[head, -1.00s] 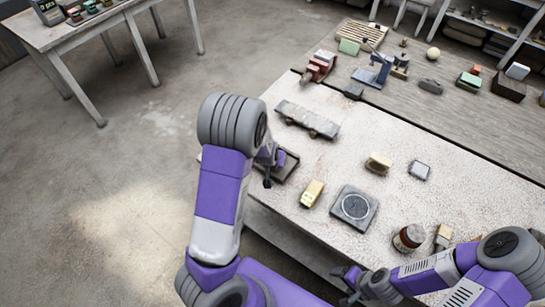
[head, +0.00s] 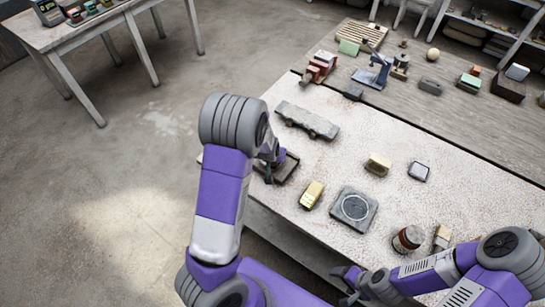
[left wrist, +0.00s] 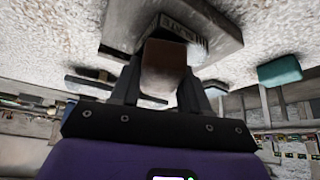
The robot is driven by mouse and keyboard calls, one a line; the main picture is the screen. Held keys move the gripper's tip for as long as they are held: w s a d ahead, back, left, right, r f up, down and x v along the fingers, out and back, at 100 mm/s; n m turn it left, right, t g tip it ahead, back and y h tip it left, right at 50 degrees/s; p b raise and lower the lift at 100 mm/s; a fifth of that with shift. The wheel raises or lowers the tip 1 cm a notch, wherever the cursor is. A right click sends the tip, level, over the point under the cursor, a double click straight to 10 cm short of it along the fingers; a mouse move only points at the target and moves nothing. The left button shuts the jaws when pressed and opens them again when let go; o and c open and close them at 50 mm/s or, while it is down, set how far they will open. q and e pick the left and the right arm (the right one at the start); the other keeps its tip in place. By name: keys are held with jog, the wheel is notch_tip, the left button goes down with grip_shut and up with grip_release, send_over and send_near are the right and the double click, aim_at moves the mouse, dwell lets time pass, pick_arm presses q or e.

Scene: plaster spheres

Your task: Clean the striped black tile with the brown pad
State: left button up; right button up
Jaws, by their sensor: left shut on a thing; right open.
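The striped black tile (head: 291,171) lies at the left edge of the pale table, partly hidden by my left gripper (head: 268,177). The pad is hidden in the head view. My right gripper (head: 346,279) is open and empty near the table's front edge.
A yellow block (head: 312,194) and a grey tile with a ring mark (head: 354,208) lie to the right of the striped tile. A long grey board (head: 307,121) lies behind. A tan block (head: 378,164), a small grey block (head: 419,171) and a dark round jar (head: 408,238) stand farther right.

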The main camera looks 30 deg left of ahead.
pick_arm(q)
jog(key=shift+s+d+r, duration=0.15)
jog(key=shift+s+r, duration=0.25)
jog(key=shift+f, duration=0.1)
jog(key=shift+w, duration=0.15)
jog(key=shift+w+d+f, duration=0.15)
jog(key=shift+w, duration=1.3)
jog(key=shift+f+b, duration=0.5)
jog(key=shift+f, duration=0.1)
jog(key=shift+s, duration=0.1)
